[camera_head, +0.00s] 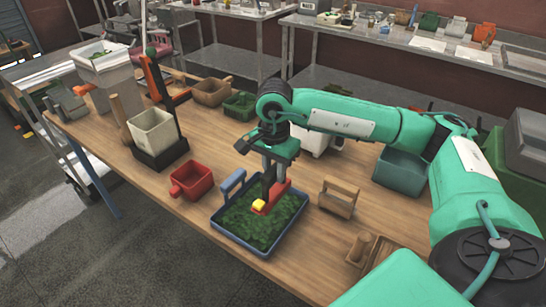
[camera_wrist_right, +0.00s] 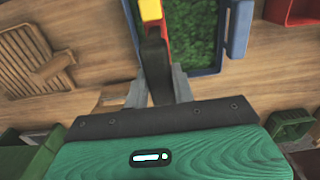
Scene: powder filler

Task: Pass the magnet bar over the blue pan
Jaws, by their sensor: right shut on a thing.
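The blue pan (camera_head: 238,241) sits at the table's front edge, filled with a green leafy or granular material (camera_head: 250,222). It also shows at the top of the wrist view (camera_wrist_right: 223,42). The magnet bar is red (camera_head: 279,194) with a yellow end (camera_head: 258,204) and a dark handle; the wrist view shows the handle (camera_wrist_right: 156,66) between my fingers. My right gripper (camera_head: 268,182) points down over the pan, shut on that handle. The bar is over the green material, low; I cannot tell whether it touches. My left gripper is not in view.
A red scoop-like box (camera_head: 192,180) stands left of the pan. A wooden handled block (camera_head: 339,197) is to its right, with a wooden tray (camera_head: 375,252) nearer. A beige bin on a black stand (camera_head: 153,132) is further left. A teal bin (camera_head: 399,171) stands right.

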